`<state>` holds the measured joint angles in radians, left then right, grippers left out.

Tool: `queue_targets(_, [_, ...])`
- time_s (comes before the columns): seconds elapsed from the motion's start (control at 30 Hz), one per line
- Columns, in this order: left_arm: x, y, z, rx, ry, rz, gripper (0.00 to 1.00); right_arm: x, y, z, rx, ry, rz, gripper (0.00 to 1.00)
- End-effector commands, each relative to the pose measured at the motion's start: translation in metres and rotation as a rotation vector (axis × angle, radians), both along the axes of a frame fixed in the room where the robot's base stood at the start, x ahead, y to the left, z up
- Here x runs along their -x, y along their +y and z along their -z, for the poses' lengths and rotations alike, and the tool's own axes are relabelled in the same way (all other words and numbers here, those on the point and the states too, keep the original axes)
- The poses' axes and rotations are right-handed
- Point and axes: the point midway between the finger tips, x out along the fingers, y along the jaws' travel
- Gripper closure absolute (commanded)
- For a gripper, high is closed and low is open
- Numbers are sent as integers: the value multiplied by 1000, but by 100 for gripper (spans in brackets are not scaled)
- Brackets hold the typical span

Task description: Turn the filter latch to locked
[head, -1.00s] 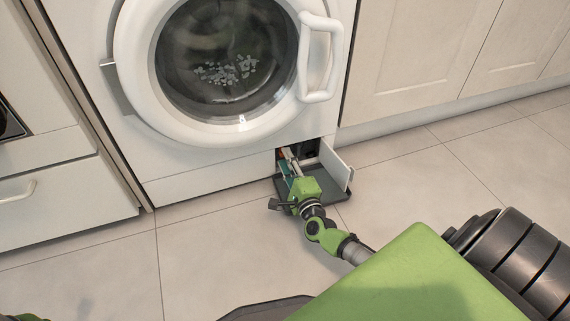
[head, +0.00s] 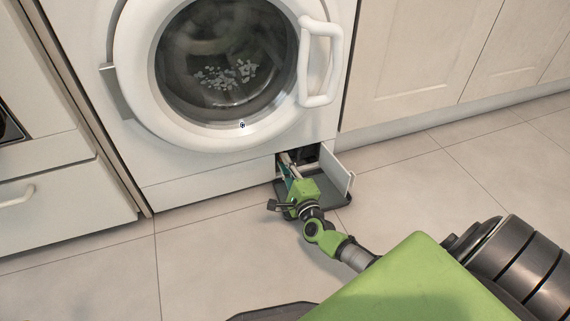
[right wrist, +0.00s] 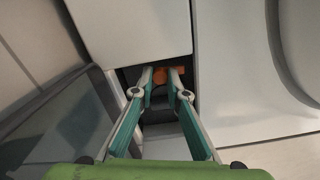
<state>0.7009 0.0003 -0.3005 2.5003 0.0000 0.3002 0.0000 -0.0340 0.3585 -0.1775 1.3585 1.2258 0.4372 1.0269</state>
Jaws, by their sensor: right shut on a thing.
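The orange filter latch (right wrist: 160,75) shows in the right wrist view, inside the dark opening at the bottom of the washer. My right gripper (right wrist: 165,77) has its two fingertips on either side of the latch and is shut on it. In the head view my right gripper (head: 285,164) reaches into the low opening, above the dark tray. The latch's angle is hard to tell, as the fingers cover part of it. My left gripper is not in view.
The small white filter flap (head: 336,169) stands open just right of my right gripper. A dark tray (head: 330,199) lies on the floor below the opening. The washer door (head: 232,70) is closed above. Tiled floor is clear to the left.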

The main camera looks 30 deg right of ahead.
Motion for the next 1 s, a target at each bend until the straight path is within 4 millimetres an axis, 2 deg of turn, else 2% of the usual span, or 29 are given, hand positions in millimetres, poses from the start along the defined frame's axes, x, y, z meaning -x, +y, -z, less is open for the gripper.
queue_targets(0.27, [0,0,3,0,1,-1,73,0,0,1,-175,-42,0,100])
queue_targets(1.0, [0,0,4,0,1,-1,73,0,0,0,-856,-205,0,100])
